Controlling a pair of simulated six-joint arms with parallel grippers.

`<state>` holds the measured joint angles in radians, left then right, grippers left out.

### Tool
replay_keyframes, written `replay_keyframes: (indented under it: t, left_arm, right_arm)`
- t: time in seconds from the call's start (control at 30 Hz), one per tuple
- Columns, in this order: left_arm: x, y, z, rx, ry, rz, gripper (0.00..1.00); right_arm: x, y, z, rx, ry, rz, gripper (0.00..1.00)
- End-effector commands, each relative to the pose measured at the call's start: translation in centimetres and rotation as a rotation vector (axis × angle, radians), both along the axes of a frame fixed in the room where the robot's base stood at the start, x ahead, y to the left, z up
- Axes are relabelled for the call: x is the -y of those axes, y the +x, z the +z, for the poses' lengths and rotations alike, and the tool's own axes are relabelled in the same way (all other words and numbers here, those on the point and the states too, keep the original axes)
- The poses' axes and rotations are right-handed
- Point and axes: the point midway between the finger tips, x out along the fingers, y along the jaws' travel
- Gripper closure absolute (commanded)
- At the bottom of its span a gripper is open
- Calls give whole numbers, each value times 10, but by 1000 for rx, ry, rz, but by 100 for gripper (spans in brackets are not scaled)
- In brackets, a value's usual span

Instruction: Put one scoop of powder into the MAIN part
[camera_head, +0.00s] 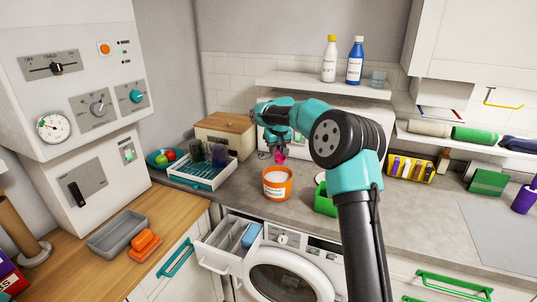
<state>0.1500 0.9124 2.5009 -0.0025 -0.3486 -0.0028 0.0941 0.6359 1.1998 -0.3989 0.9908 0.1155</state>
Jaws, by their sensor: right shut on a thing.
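My right gripper (273,150) is shut on a small pink scoop (281,157), above and behind the orange powder tub. The scoop is mostly hidden by the gripper, and I cannot tell whether it has powder in it. The orange tub (277,193) stands open on the grey counter with white powder (277,175) inside. The washing machine's dispenser drawer (221,261) is pulled open below the counter edge. It has grey compartments and a blue part (251,235) at its right; no MAIN label is readable. My left gripper is not in view.
A green container (325,204) stands right of the tub, partly behind my arm. A teal rack (203,171) with dark cups and a wooden box (224,130) stand at left. Bottles (329,60) stand on the shelf. The grey counter (420,215) has free room at right.

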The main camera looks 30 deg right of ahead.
Motion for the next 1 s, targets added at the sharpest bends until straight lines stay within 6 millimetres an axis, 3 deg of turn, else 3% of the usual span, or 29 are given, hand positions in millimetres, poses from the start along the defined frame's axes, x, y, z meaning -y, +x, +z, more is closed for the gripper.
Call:
replay_keyframes:
  t: [0.37, 1.0]
  left_arm:
    - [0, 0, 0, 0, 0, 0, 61]
    - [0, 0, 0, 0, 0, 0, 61]
  right_arm:
    - [-1, 0, -5, -2, 0, 0, 100]
    - [-1, 0, -43, -2, 0, 0, 100]
